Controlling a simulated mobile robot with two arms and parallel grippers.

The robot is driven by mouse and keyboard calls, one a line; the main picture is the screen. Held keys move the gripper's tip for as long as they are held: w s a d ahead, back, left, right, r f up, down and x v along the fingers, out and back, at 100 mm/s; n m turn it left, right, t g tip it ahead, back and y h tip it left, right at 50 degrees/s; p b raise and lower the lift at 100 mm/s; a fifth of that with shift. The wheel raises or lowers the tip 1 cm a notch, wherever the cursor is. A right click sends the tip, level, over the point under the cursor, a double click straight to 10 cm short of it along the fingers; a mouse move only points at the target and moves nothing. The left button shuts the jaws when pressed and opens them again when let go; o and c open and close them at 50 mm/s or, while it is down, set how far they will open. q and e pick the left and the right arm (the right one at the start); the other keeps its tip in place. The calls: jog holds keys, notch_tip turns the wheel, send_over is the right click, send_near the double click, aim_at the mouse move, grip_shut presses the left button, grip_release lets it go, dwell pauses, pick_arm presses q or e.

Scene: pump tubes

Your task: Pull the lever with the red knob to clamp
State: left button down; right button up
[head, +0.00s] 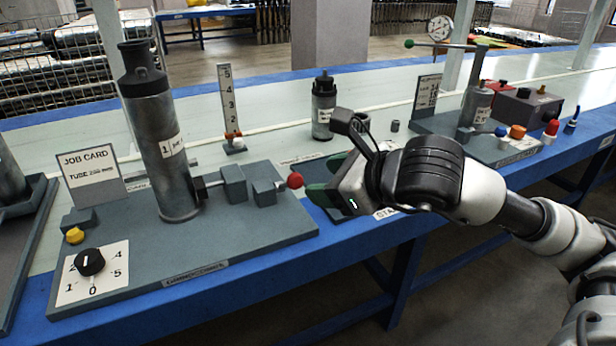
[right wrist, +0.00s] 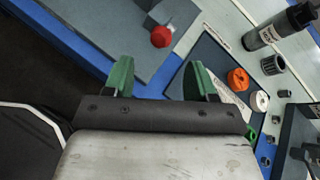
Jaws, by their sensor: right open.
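The red knob (head: 295,181) sits at the right end of the clamp's grey blocks (head: 235,185), on the grey fixture board (head: 215,245). A tall grey tube (head: 163,150) marked 1 stands upright left of the blocks. My right gripper (head: 325,179) is open and empty just right of the knob. In the right wrist view the red knob (right wrist: 161,37) lies ahead of the green fingertips (right wrist: 158,68), lined up with the gap and apart from them. How the knob joins the lever is hard to see. My left gripper is not in view.
A black dial (head: 90,262) and a yellow button (head: 75,235) are on the board's left. A job card (head: 90,177) stands behind them. A dark small tube (head: 323,105) and a number scale (head: 229,100) stand farther back. Another station (head: 470,135) is at the right.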

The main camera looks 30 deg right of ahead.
jog(key=shift+v, duration=1.4)
